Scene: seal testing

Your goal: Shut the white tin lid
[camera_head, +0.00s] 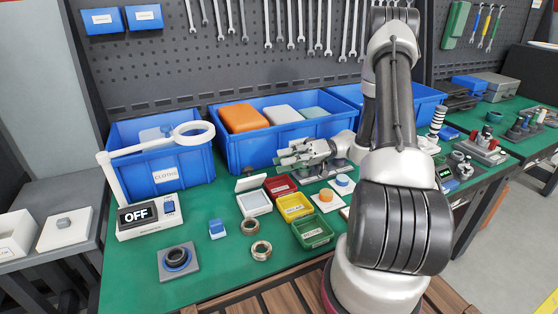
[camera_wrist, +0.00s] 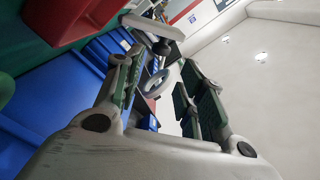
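The white tin (camera_head: 256,204) sits on the green mat, left of the red tin. Its lid (camera_head: 250,183) stands raised at the tin's back edge, tilted open. My gripper (camera_head: 284,157) hangs behind and to the right of the lid, apart from it, pointing left. In the wrist view my gripper (camera_wrist: 160,75) shows its two green-padded fingers spread, with nothing held between them.
Red (camera_head: 281,187), yellow (camera_head: 295,207) and green (camera_head: 312,232) tins stand right of the white tin. Blue bins (camera_head: 250,155) line the back. A ring lamp (camera_head: 108,175) stands at left. A small blue block (camera_head: 217,229) and metal rings lie in front.

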